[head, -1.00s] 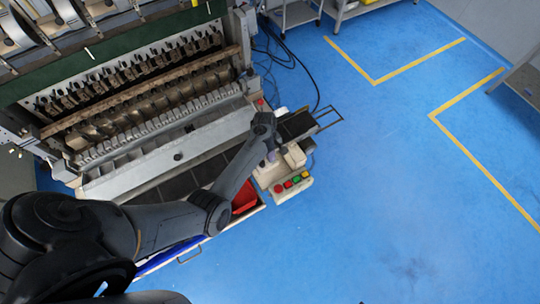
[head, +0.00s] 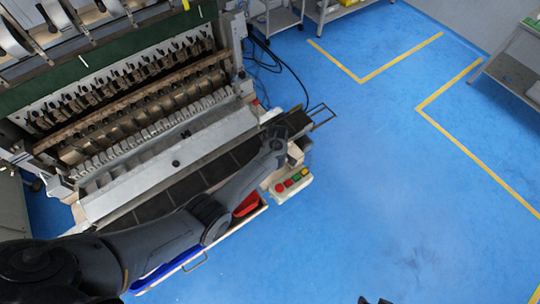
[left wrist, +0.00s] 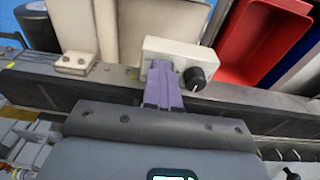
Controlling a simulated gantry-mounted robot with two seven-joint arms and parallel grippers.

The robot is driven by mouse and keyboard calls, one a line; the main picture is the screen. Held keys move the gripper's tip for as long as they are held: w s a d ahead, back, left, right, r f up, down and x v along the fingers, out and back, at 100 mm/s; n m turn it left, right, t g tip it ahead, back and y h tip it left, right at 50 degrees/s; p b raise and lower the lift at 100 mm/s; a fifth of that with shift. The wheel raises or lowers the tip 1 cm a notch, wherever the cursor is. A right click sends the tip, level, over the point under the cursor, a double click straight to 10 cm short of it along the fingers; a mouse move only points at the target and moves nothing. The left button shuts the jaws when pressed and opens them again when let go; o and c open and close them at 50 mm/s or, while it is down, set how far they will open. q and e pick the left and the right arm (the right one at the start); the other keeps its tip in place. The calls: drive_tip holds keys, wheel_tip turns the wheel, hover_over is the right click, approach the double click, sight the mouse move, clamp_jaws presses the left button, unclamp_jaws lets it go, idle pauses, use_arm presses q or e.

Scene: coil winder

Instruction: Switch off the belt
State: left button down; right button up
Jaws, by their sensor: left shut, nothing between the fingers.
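The belt (head: 190,187) is a dark strip along the front of the machine. In the left wrist view it shows as a dark band (left wrist: 50,88). A small white box with a black rotary knob (left wrist: 196,78) sits at the belt's edge in that view. My left gripper (left wrist: 161,72) has purple fingers, shut and empty, in front of the white box, just left of the knob. I cannot tell whether they touch the box. In the head view my left wrist covers the fingers and the knob. A dark tip at the bottom edge may be my right gripper (head: 375,300).
A cream panel with red, green and yellow buttons (head: 291,183) stands beside the belt's right end. A red bin (left wrist: 262,40) lies right of the knob. The large winding machine (head: 130,100) fills the upper left. Blue floor to the right is clear.

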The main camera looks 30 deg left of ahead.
use_arm(q)
drive_tip(key=shift+s+a+f, duration=0.2)
drive_tip(key=shift+a+f, duration=0.25)
drive_tip(key=shift+s+a+f, duration=0.2)
drive_tip(key=shift+a+f, duration=0.2)
drive_tip(key=shift+w+d+r+p, duration=0.15)
drive_tip(key=shift+r+p, duration=0.15)
drive_tip(key=shift+r, duration=0.2)
drive_tip(key=r+p, duration=0.2)
drive_tip(key=d+r+p, duration=0.1)
drive_tip(key=r+p, duration=0.2)
drive_tip(key=shift+w+d+r, duration=0.1)
drive_tip(key=shift+w+r, duration=0.05)
wheel_tip(320, 180, up, 9)
drive_tip(key=d, duration=0.1)
drive_tip(key=shift+d+r, duration=0.2)
drive_tip(key=shift+d, duration=0.05)
